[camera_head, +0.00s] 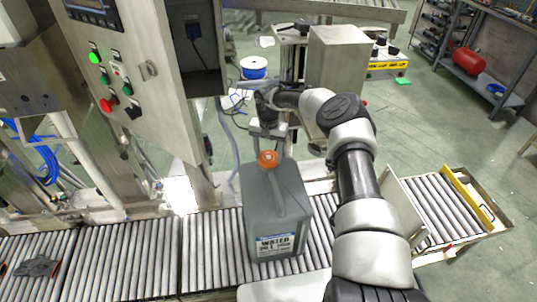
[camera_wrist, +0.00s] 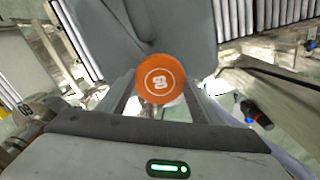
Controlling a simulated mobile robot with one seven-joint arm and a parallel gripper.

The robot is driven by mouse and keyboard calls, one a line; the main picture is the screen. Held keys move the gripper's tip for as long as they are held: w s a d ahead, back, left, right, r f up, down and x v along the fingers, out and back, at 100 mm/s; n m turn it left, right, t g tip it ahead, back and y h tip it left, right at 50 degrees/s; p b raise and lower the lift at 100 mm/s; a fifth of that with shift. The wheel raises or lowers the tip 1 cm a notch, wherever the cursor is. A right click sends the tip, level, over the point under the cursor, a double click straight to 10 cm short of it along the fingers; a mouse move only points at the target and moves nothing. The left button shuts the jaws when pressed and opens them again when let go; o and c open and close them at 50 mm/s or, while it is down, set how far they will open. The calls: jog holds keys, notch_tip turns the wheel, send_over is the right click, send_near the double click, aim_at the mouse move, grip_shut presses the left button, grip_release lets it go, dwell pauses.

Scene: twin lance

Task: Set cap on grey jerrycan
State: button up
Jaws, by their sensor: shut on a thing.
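The grey jerrycan (camera_head: 268,212) stands upright on the roller conveyor, with a white and blue WATER label on its front. It also fills the top middle of the wrist view (camera_wrist: 190,28). The orange round cap (camera_head: 267,158) shows at the jerrycan's rear top edge. In the wrist view the cap (camera_wrist: 160,78) lies between my fingers, its marked face toward the camera. My gripper (camera_head: 268,143) is shut on the cap, behind and above the jerrycan's top. The cap hides the spout, so I cannot tell whether the two touch.
The roller conveyor (camera_head: 130,258) runs left and right of the jerrycan. A control cabinet (camera_head: 130,75) stands at the back left. A dark flat part (camera_head: 36,267) lies on the far left rollers. An upright plate (camera_head: 397,212) stands right of my arm.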

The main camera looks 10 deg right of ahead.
jog(key=shift+f+b, duration=0.95)
jog(key=shift+f, duration=0.25)
dwell(0.6)
jog(key=o, duration=1.1)
